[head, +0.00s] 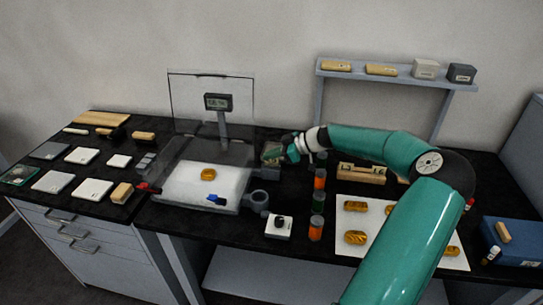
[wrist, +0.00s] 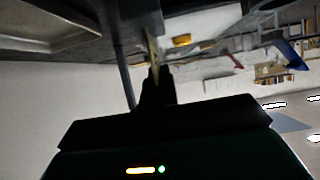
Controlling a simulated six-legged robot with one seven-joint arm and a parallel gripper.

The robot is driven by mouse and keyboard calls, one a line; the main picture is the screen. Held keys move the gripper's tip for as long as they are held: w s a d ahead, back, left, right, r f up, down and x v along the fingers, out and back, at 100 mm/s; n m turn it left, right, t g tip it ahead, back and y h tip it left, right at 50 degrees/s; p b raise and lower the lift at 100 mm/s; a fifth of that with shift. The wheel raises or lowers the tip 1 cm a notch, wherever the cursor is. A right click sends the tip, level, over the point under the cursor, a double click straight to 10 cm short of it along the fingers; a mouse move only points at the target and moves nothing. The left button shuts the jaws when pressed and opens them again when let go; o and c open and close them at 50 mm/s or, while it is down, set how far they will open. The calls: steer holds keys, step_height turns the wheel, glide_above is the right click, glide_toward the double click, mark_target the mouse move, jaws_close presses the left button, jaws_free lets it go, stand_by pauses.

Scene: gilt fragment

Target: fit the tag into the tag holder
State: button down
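My gripper (head: 284,152) is at the right side of the clear-walled weighing stand, at the end of my green arm. In the wrist view its dark fingers (wrist: 156,88) are closed on a thin, pale tan plate seen nearly edge-on, which looks like the tag (wrist: 152,48). In the head view the tag (head: 271,152) is a small beige-grey square just left of the fingers, held above the bench. I cannot tell for sure which object is the tag holder. A slotted wooden block (head: 362,174) stands right of the gripper, and a small wooden block (head: 121,193) stands far left.
A gold fragment (head: 208,174) lies on the stand's white bed (head: 190,192), with red and blue clips beside it. Orange-capped jars (head: 316,228) stand close below the arm. White cards (head: 52,182) lie at left. A white sheet (head: 374,205) with gold pieces lies at right.

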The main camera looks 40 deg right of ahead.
steer(key=shift+f, duration=0.3)
steer(key=c, duration=1.7)
jaws_free()
steer(key=v, duration=1.2)
steer(key=shift+s, duration=0.1)
